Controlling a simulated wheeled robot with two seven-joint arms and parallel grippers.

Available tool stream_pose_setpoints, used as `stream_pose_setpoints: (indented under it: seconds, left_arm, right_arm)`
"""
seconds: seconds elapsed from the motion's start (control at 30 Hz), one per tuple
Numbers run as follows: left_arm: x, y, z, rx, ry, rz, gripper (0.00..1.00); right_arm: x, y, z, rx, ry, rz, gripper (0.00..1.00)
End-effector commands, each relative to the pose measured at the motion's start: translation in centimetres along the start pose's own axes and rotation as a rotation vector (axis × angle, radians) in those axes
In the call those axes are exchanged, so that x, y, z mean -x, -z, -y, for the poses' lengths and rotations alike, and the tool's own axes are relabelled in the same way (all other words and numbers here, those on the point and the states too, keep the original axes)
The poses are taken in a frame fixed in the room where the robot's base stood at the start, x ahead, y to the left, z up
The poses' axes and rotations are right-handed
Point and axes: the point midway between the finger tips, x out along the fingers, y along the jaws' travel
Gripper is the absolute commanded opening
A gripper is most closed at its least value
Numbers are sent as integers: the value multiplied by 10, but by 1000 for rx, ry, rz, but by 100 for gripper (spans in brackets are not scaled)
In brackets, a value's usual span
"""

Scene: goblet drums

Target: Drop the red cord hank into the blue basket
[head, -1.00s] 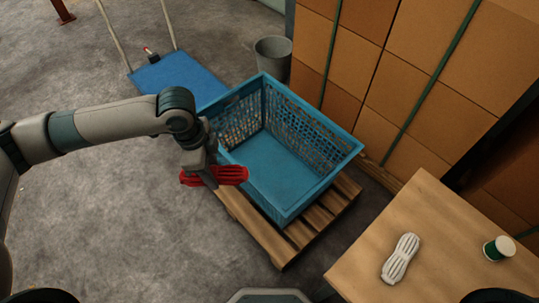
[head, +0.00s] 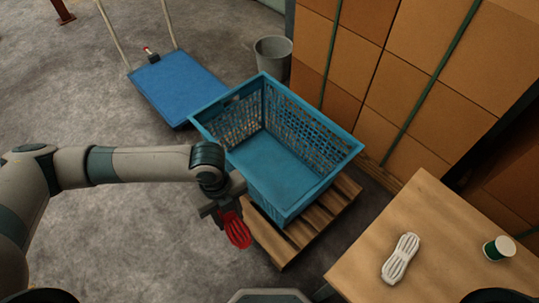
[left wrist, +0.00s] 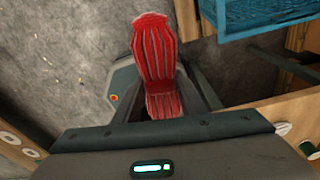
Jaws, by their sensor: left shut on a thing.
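The red cord hank (head: 237,230) is gripped in my left gripper (head: 228,212), which is shut on it. The hank hangs in front of the basket's near left side, outside the basket, above the floor and pallet edge. In the left wrist view the red hank (left wrist: 155,55) sticks out lengthwise from between the fingers. The blue basket (head: 308,188) is an empty, open-topped crate with perforated walls, right of the gripper; its corner also shows at the top right of the left wrist view (left wrist: 262,14). My right gripper is not in view.
The basket stands on a wooden pallet (head: 283,246). A wooden table (head: 440,235) at right holds a white cord hank (head: 400,259) and a green-and-white spool or cup (head: 499,248). Stacked boxes (head: 390,70) rise behind. A blue cart (head: 178,85) and grey bin (head: 273,58) stand beyond.

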Motion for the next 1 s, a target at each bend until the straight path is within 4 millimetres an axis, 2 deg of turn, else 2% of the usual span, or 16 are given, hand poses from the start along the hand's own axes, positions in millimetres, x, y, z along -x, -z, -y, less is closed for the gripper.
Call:
stream_pose_setpoints:
  seconds: [0.33, 0.67, 0.87, 1.0]
  left_arm:
    - [0, 0, 0, 2, 1, 0, 14]
    - [3, -2, 0, 29, 5, 1, 14]
    - [18, -10, 0, 186, 24, 1, 14]
    - [38, -20, -1, 390, 50, 2, 14]
  right_arm:
    - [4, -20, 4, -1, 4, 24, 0]
    - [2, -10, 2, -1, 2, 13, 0]
    - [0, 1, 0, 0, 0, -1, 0]
    - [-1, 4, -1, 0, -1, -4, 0]
